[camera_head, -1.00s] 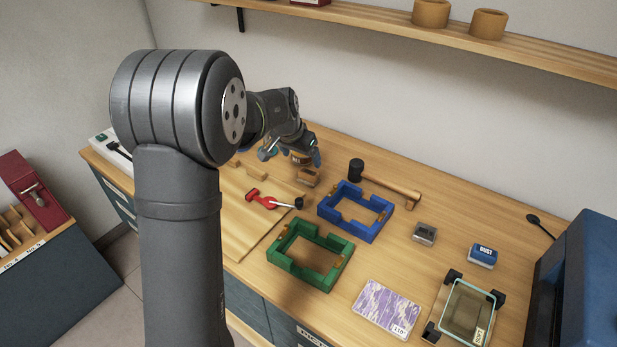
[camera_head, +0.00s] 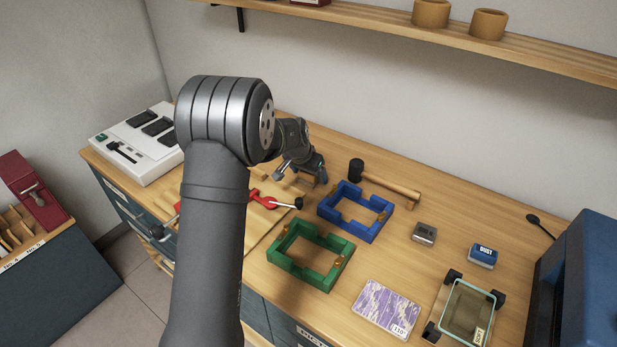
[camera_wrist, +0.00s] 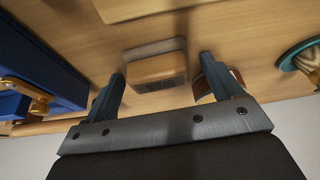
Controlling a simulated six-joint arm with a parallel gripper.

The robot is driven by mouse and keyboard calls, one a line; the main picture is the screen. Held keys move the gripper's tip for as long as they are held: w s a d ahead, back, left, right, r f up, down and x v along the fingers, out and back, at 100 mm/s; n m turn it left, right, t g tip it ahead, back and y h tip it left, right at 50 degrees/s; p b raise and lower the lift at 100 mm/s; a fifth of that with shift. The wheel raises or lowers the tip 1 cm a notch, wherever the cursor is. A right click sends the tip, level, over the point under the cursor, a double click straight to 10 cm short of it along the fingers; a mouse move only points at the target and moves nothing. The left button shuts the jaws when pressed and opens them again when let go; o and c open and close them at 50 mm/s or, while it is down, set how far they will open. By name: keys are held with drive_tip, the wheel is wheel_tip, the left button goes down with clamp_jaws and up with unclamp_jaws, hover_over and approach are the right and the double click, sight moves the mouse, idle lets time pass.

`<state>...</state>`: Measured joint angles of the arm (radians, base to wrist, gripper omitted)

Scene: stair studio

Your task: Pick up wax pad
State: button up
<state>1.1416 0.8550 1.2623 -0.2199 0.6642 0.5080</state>
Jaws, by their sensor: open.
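A wooden block with a grey layer along one side and small dark lettering, which looks like the wax pad (camera_wrist: 158,70), lies on the wooden bench in the wrist view. My gripper (camera_wrist: 162,67) is open, with one finger on each side of the block in that view. No contact is visible, and I cannot tell how high the fingertips are. In the head view my gripper (camera_head: 316,172) is over the bench behind the blue frame and largely hides the block.
A round labelled tin (camera_wrist: 222,78) is close beside the right finger in the wrist view, with a teal round object (camera_wrist: 301,58) farther right.

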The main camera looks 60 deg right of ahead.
drive_tip(key=c, duration=1.1)
drive_tip(key=shift+r, duration=0.1)
wheel_tip(320, 180, up, 4)
drive_tip(key=shift+r, duration=0.1)
drive_tip(key=s+r, duration=0.2)
drive_tip(key=s, duration=0.2)
drive_tip(key=s+a+r, duration=0.1)
drive_tip(key=s+r, duration=0.1)
drive_tip(key=s, duration=0.1)
drive_tip(key=s+r, duration=0.2)
drive_tip(key=s, duration=0.2)
drive_tip(key=shift+s+a+r, duration=0.25)
drive_tip(key=shift+s+r, duration=0.05)
